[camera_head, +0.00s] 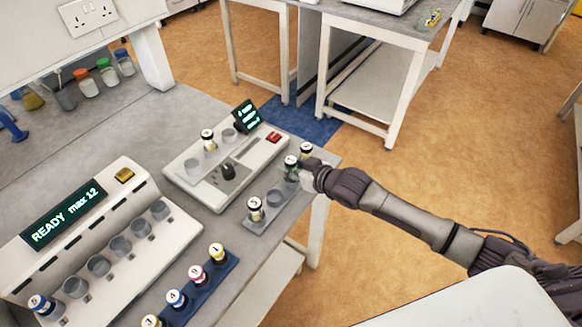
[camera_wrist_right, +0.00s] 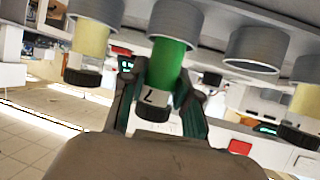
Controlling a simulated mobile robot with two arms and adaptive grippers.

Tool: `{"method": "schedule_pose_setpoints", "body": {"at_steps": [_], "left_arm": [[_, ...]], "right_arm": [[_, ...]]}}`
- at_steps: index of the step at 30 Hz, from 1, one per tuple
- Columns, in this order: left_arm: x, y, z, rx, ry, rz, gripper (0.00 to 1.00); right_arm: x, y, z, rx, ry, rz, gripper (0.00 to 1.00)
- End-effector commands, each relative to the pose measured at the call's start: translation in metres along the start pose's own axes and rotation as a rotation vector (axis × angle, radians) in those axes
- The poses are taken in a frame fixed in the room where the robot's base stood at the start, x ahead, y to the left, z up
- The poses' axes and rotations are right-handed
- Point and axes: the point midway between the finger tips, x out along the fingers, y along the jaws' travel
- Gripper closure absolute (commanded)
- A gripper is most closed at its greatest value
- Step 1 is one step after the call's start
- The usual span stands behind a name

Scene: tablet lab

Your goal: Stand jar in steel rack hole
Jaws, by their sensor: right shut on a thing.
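My right gripper (camera_head: 296,174) is shut on a green jar (camera_head: 291,162) with a black cap. In the right wrist view the green jar (camera_wrist_right: 170,62) is upright to the rack between the fingers (camera_wrist_right: 160,105), marked 7. Its base end is inside a grey ring of the steel rack (camera_head: 262,223); I cannot tell whether it is fully down. The rack also holds a jar marked 5 (camera_head: 255,208) at the near end and another jar (camera_head: 306,149) at the far end. An empty hole (camera_head: 275,198) lies between the green jar and jar 5. My left gripper is out of view.
A grey device (camera_head: 225,170) with a small screen stands left of the rack. A blue rack (camera_head: 225,265) with several numbered jars is nearer. A white machine (camera_head: 120,215) reading "READY max 12" is at the left. The table's right edge is close to the rack.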

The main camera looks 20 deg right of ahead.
Motion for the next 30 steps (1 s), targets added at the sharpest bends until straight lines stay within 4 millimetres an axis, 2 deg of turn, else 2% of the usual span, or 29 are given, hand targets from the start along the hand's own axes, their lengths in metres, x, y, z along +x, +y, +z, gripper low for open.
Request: {"method": "schedule_pose_setpoints", "body": {"at_steps": [20,21,25,30], "left_arm": [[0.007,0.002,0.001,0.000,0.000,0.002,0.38],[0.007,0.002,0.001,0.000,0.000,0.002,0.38],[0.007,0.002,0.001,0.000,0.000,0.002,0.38],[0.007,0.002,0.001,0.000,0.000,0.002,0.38]], "right_arm": [[0.005,0.000,0.011,0.000,0.000,0.000,1.00],[0.005,0.000,0.010,0.000,0.001,0.000,0.63],[0.005,0.000,0.010,0.000,0.000,0.000,0.41],[0.005,0.000,0.010,0.000,0.000,0.000,0.40]]}}
